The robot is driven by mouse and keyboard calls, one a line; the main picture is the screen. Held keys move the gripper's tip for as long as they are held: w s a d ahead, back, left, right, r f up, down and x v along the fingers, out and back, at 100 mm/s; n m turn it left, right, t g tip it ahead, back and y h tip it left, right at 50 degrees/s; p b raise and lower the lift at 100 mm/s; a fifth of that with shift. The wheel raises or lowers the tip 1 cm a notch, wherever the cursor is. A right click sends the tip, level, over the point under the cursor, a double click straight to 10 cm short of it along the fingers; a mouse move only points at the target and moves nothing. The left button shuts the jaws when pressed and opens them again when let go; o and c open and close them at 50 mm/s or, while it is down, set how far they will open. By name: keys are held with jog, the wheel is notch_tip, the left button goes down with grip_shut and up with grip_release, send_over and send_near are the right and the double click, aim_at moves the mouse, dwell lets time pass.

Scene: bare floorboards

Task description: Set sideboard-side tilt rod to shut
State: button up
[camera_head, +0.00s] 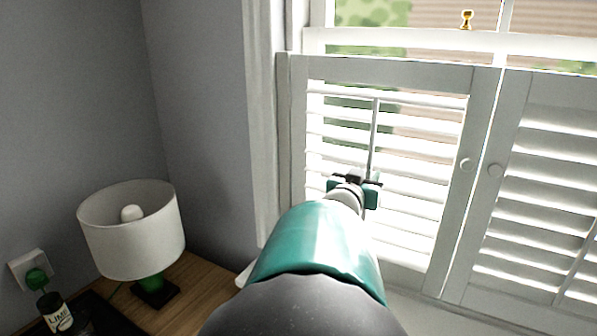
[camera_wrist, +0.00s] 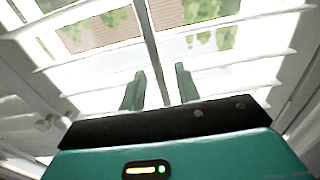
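The sideboard-side tilt rod (camera_head: 374,135) is a thin grey upright bar on the left shutter panel, nearest the wooden sideboard (camera_head: 205,290). The panel's white slats (camera_head: 420,160) stand open, with bright outdoors showing between them. My gripper (camera_head: 355,186) is in front of this panel at the rod's lower visible part. In the wrist view the rod (camera_wrist: 150,45) runs down between the two green fingers of my gripper (camera_wrist: 160,88). The fingers are apart, with a gap on each side of the rod. The rod's lower end is hidden behind my gripper.
The right shutter panel (camera_head: 509,150) has its own tilt rod (camera_head: 577,258) and more closed-looking slats. Round knobs (camera_head: 466,165) flank the middle gap. A brass latch (camera_head: 467,19) is above.

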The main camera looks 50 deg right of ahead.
aim_at(369, 159)
jog(key=shift+d+f, duration=0.15)
jog(key=shift+d, duration=0.35)
jog(key=shift+a, duration=0.25)
jog(key=shift+d, duration=0.15)
grip_shut()
jog(key=shift+r, duration=2.2)
grip_release()
jog(key=shift+f, duration=0.1)
